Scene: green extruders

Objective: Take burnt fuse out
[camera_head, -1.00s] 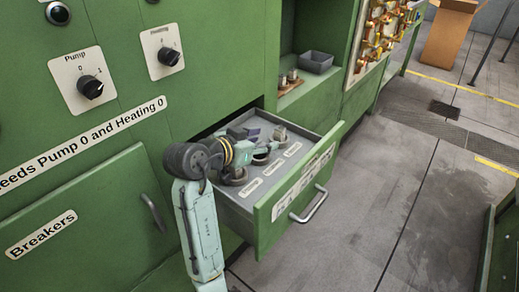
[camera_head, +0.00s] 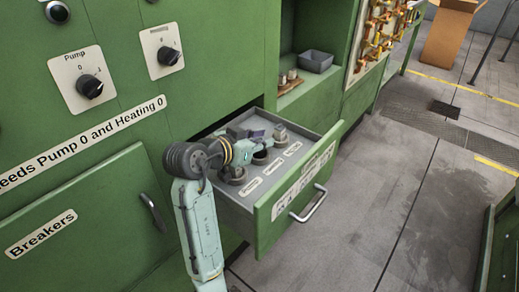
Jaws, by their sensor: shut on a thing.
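An open drawer (camera_head: 321,169) in the green cabinet holds several round fuse sockets with small labels in front of them. A grey fuse (camera_head: 280,134) stands at the drawer's right end. A dark open socket (camera_head: 261,157) shows beside my gripper, and another round piece (camera_head: 232,175) is nearer the camera. My gripper (camera_head: 252,149) is inside the drawer, low among the sockets. Its fingers are small and partly hidden by the wrist. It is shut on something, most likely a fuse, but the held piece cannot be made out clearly.
The drawer front with its handle (camera_head: 308,206) juts out over the floor. Pump (camera_head: 90,86) and heating (camera_head: 168,56) knobs are on the cabinet face. A shelf holds a grey bin (camera_head: 315,61) and a wooden board (camera_head: 290,87) with small parts.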

